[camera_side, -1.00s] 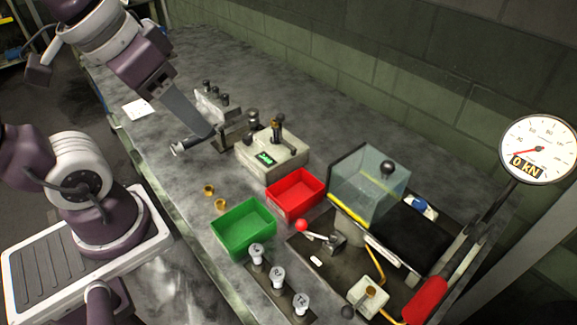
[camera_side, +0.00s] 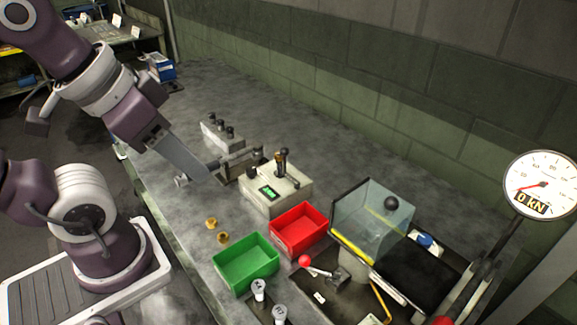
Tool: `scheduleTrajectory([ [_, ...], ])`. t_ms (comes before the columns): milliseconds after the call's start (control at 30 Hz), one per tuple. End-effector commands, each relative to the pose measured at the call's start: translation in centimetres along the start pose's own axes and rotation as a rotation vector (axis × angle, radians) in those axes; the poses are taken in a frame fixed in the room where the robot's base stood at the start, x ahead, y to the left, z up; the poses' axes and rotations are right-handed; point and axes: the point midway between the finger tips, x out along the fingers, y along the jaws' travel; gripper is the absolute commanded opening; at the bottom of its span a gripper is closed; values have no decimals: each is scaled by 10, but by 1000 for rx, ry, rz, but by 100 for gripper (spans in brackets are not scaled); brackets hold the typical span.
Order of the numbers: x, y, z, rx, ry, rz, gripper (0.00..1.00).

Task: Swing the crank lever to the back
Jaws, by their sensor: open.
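A dark clamp-like fixture (camera_side: 229,172) stands on the bench left of a beige box. A short light-tipped handle (camera_side: 181,181) sticks out on its left side, and I take this to be the crank lever, though I am not certain. My gripper (camera_side: 205,178) is open, its long grey end angled down between the handle and the fixture. It covers part of the handle's rod, and I cannot tell whether they touch. The beige box (camera_side: 262,204) has a green display and an upright black-knobbed lever (camera_side: 282,160).
A row of black knobs on a grey block (camera_side: 210,131) stands behind the fixture. Green (camera_side: 246,276) and red (camera_side: 299,248) trays, brass nuts (camera_side: 223,238), a red-ball lever (camera_side: 305,261) and a glass guard (camera_side: 352,217) lie toward the front right.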

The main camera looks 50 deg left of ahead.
Motion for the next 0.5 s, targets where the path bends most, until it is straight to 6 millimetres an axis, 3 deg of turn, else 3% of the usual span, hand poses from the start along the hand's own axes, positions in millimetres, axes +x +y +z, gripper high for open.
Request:
scheduleTrajectory([
  [33, 0, 0, -1, -13, -2, 0, 35],
  [167, 3, -4, -16, -257, -32, 7, 9],
  [200, 6, -6, -25, -405, -49, 8, 1],
  [233, 8, -9, -32, -534, -63, 6, 0],
  [500, 51, -54, -102, -1849, -163, -120, 0],
])
